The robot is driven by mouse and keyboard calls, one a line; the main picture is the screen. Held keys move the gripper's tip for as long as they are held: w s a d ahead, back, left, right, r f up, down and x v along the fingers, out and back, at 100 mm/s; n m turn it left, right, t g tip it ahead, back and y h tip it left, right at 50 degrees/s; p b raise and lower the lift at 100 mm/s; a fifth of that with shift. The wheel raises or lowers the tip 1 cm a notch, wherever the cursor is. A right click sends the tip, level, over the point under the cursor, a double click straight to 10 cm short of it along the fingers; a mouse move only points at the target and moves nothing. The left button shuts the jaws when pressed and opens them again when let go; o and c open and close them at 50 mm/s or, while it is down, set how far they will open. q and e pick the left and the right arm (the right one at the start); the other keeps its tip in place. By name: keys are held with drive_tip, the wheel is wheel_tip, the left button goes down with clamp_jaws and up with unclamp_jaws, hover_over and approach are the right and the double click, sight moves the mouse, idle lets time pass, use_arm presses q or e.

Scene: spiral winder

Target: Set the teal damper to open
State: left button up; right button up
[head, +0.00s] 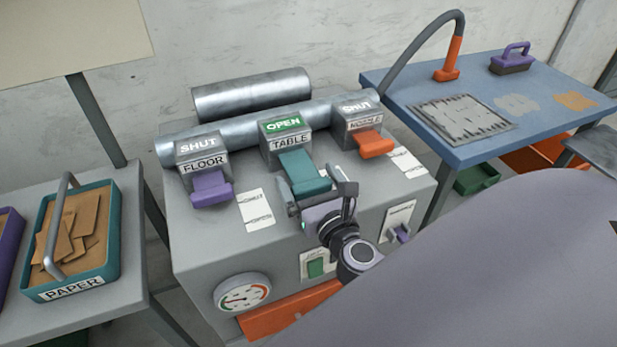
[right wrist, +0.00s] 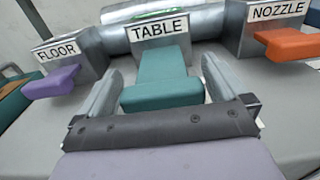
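The teal damper (head: 304,173) is the middle one on the grey machine, labelled TABLE. Its flag (head: 283,124) is green and reads OPEN. Its teal handle slopes down toward the front. My right gripper (head: 311,187) is at the front end of this handle. In the right wrist view, its two fingers stand apart on either side of the teal handle (right wrist: 160,88), with a gap on each side. The right gripper is open and holds nothing. My left gripper is not in view.
The purple FLOOR damper (head: 210,189) on the left and the orange NOZZLE damper (head: 375,145) on the right both read SHUT. A pressure gauge (head: 242,293) is on the machine's front. A PAPER bin (head: 72,285) stands left, a blue table (head: 462,150) right.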

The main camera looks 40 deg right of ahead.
sight(314, 190)
drive_tip(key=shift+b+v, duration=0.35)
drive_tip(key=shift+v, duration=3.25)
